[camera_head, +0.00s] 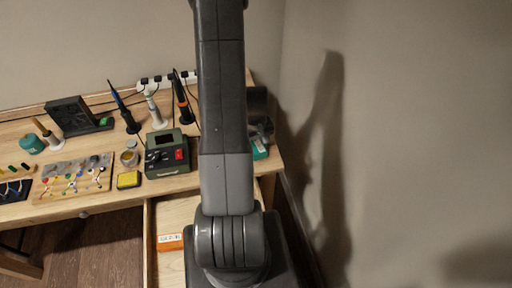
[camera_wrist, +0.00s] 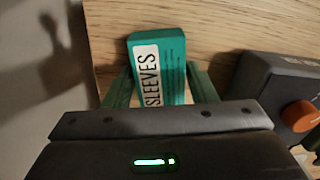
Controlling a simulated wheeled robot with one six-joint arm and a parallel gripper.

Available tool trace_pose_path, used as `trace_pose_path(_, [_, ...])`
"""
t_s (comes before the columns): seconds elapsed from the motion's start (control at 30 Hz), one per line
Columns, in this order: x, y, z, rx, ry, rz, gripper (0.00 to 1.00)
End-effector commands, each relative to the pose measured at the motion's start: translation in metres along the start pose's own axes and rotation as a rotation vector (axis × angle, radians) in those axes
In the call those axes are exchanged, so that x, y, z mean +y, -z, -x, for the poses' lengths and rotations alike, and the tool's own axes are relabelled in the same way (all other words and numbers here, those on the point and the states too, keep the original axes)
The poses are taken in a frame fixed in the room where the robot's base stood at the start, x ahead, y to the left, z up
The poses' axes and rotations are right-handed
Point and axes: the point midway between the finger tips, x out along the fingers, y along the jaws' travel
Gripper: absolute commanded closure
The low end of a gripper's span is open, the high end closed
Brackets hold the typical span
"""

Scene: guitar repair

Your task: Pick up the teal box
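The teal box (camera_head: 260,149), with a white label reading SLEEVES, is near the right end of the workbench in the head view, partly hidden by my arm. In the wrist view the teal box (camera_wrist: 172,62) lies on the wood between the two fingers of my gripper (camera_wrist: 158,68). The fingers are spread, one on each side of it, with their tips close to its sides. I cannot tell whether either finger touches it.
A dark device with an orange knob (camera_wrist: 298,113) stands just right of my gripper in the wrist view. A green soldering station (camera_head: 168,157) and several tools stand along the workbench (camera_head: 110,200). An open drawer (camera_head: 178,212) holds an orange box (camera_head: 170,241). A wall rises on the right.

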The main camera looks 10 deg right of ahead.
Motion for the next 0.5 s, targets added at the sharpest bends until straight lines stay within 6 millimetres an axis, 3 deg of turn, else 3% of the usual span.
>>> trace_pose_path(0.03, [0.0, 0.0, 0.0001, 0.0, 0.0, 0.0, 0.59])
trace_pose_path(0.13, [0.0, 0.0, 0.0001, 0.0, 0.0, 0.0, 0.78])
trace_pose_path(0.5, [0.0002, 0.0004, 0.0032, 0.001, -0.001, 0.0, 0.78])
